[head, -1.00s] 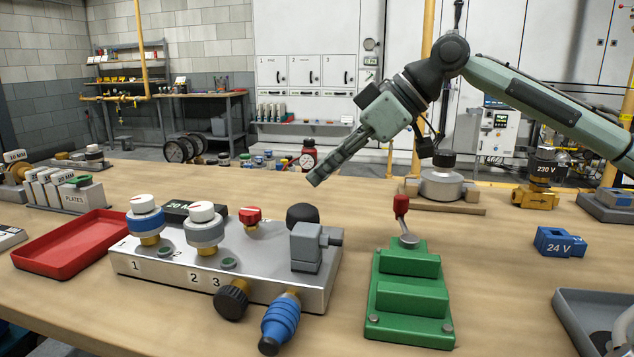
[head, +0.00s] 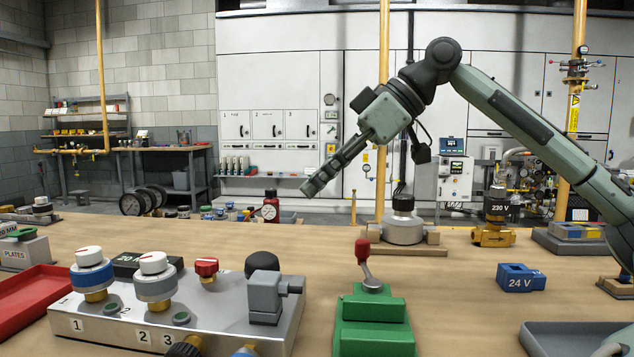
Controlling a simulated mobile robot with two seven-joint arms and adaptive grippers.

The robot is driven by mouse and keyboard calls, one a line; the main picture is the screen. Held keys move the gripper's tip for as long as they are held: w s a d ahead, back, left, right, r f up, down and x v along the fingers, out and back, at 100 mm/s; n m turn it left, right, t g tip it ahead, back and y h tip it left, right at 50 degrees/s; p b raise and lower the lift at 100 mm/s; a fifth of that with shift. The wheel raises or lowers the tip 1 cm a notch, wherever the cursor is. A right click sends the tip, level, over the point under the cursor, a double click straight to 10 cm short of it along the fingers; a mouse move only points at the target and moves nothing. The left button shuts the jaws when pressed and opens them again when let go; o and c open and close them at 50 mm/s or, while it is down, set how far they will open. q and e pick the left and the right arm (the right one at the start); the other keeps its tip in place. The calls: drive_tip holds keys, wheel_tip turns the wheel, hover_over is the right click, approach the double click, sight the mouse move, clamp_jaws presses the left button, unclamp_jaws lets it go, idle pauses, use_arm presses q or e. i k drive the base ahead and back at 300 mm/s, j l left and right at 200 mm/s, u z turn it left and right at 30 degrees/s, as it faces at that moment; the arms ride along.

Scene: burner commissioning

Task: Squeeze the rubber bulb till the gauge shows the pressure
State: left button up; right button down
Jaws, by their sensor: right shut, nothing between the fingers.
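My right gripper (head: 312,188) hangs in the air above the far part of the bench, its fingers shut and empty, pointing down to the left. A red device with a round white dial (head: 270,209), perhaps the gauge, stands at the far edge, below and left of the fingertips; its reading is too small to tell. A black rounded dome (head: 262,263) sits on the metal manifold block (head: 225,322), behind a grey block fitting. I cannot tell whether this dome is the rubber bulb. My left gripper is not in view.
A green stepped fixture with a red-knobbed lever (head: 372,318) stands at front centre. A round metal unit (head: 403,230) sits on a wooden base behind it. A blue 24 V block (head: 520,278) and a red tray (head: 38,297) lie to the sides.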

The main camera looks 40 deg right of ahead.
sight(260, 260)
drive_tip(key=k+j, duration=1.15)
drive_tip(key=j, duration=0.25)
